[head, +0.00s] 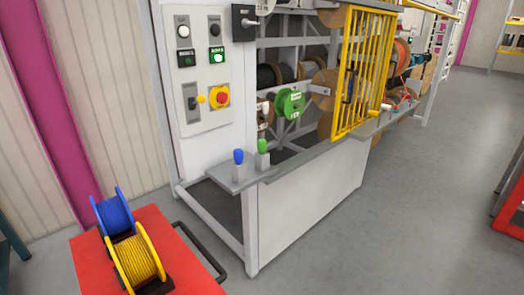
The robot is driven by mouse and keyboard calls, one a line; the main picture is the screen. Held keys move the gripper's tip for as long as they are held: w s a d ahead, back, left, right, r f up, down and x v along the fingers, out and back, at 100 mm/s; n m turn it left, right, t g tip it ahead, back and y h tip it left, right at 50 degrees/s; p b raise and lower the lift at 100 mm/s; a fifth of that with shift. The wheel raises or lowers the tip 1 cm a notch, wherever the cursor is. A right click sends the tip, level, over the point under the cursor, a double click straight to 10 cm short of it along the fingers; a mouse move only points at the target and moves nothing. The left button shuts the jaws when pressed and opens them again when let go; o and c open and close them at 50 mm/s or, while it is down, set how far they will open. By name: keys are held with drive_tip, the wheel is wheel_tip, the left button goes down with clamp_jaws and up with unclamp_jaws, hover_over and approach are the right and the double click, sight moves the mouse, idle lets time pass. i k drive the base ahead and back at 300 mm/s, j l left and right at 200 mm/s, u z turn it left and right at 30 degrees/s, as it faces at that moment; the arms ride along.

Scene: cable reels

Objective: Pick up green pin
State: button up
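The green pin (262,148) stands upright on the small grey ledge (240,178) at the machine's front left corner, its green knob on top of a pale block. A similar blue pin (238,158) stands just to its left on the same ledge. My gripper is not in the head view, so its state and its place relative to the pin are hidden.
A red cart (185,262) with a blue reel (115,215) and a yellow reel (137,262) stands at lower left. A yellow mesh gate (365,70) and a green reel (291,103) are on the machine behind the ledge. Open grey floor (400,220) lies to the right.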

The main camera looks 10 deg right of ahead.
sight(261, 143)
drive_tip(key=i, duration=0.3)
drive_tip(key=i+z, duration=0.4)
drive_tip(key=i, duration=0.25)
drive_tip(key=i+l+u, duration=0.3)
drive_tip(key=i+l, duration=0.15)
drive_tip(key=i+l+u, duration=0.15)
drive_tip(key=u, duration=0.3)
drive_tip(key=l+u, duration=0.4)
drive_tip(key=i+l+u, duration=0.1)
drive_tip(key=u, duration=0.35)
drive_tip(key=l, duration=0.1)
